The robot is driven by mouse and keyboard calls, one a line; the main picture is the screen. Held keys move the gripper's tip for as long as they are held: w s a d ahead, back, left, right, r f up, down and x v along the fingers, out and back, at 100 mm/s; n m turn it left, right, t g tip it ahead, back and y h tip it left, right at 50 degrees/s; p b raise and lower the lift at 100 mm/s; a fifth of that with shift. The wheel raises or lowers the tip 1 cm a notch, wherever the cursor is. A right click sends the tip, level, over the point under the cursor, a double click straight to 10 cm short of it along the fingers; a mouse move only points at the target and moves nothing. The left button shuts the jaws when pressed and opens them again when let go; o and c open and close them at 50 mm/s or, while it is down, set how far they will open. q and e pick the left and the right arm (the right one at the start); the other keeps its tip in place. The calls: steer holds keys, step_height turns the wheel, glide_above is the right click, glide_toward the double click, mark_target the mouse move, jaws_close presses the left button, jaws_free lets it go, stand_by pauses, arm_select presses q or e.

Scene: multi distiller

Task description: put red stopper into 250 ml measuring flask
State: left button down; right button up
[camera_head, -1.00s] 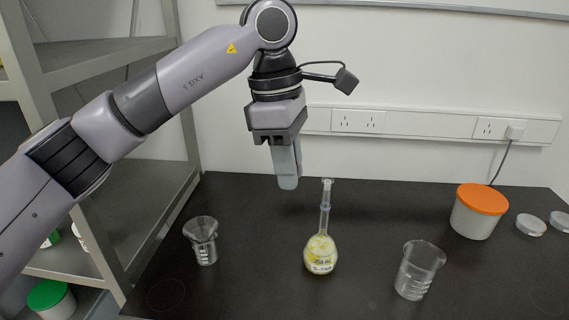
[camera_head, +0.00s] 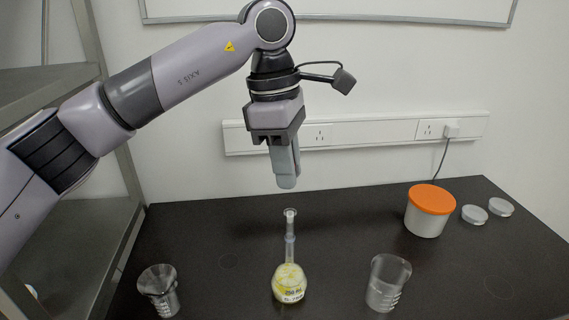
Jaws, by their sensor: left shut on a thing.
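The 250 ml measuring flask (camera_head: 290,283) stands upright on the dark bench, with a yellowish content in its round bulb. Its mouth (camera_head: 290,213) at the top of the thin neck looks open. My left gripper (camera_head: 287,184) points down just above the mouth, nearly in line with the neck in the picture and apart from it. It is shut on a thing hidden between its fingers. No red stopper shows in view. My right gripper is not in view.
A white tub with an orange lid (camera_head: 431,199) and two clear dishes (camera_head: 474,214) are at the back right. A metal shelf (camera_head: 75,240) borders the left.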

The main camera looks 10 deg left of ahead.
arm_select(q)
steer(key=shift+w+d+r, duration=0.15)
steer(key=shift+w, duration=0.15)
steer(key=b, duration=0.4)
glide_above(293, 217)
steer(key=f, duration=0.5)
steer(key=shift+w+a, duration=0.35)
steer(key=shift+f, duration=0.2)
stand_by(0.7)
steer(key=shift+f+b, duration=0.4)
steer(key=shift+f, duration=0.2)
stand_by(0.5)
steer(key=c, duration=1)
jaws_free()
steer(key=shift+o, duration=0.2)
